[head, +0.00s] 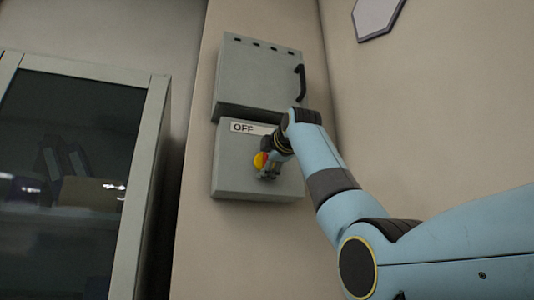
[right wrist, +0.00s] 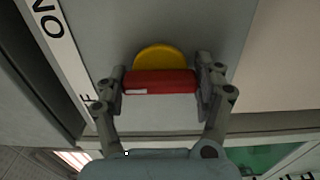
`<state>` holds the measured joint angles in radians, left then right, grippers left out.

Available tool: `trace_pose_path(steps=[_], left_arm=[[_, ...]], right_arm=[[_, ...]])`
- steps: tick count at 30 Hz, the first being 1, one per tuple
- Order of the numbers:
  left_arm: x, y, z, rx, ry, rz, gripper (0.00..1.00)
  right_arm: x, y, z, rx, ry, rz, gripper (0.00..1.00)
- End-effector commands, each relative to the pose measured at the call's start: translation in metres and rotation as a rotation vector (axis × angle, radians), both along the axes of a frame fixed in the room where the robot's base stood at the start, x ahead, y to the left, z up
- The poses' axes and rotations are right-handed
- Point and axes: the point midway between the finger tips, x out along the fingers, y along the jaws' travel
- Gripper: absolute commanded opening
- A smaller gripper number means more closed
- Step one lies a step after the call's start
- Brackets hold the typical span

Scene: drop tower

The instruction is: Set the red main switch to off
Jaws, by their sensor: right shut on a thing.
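The red main switch (right wrist: 160,81) is a red bar handle in front of a round yellow plate (right wrist: 158,57). A short white mark sits near its left end in the right wrist view. The yellow plate also shows in the head view (head: 260,160), on the lower grey box. My right gripper (head: 270,172) is at the switch; in the right wrist view its two fingers (right wrist: 160,84) are shut on the handle's ends. The bar lies slanted to the label edge in that view. In the head view the gripper hides most of the handle. My left gripper is out of view.
The lower grey box (head: 235,180) carries a white label (head: 243,127) reading OFF; my arm covers its right part. A grey cabinet with a black handle (head: 300,83) hangs just above. A glass-fronted cabinet (head: 140,190) stands at left.

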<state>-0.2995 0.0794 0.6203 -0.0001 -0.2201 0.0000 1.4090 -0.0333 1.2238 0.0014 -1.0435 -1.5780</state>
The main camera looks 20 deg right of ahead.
Motion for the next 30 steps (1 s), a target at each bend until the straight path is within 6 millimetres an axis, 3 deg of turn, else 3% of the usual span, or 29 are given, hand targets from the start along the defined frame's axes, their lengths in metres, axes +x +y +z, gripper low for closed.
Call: trace_pose_path(steps=[18, 30], left_arm=[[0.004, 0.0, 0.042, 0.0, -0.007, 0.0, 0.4], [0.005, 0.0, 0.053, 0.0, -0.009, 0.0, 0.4]], right_arm=[[0.001, 0.001, 0.0, -0.557, -0.015, 0.003, 0.37], [0.001, 0.001, -0.002, -0.761, -0.021, 0.003, 0.37]])
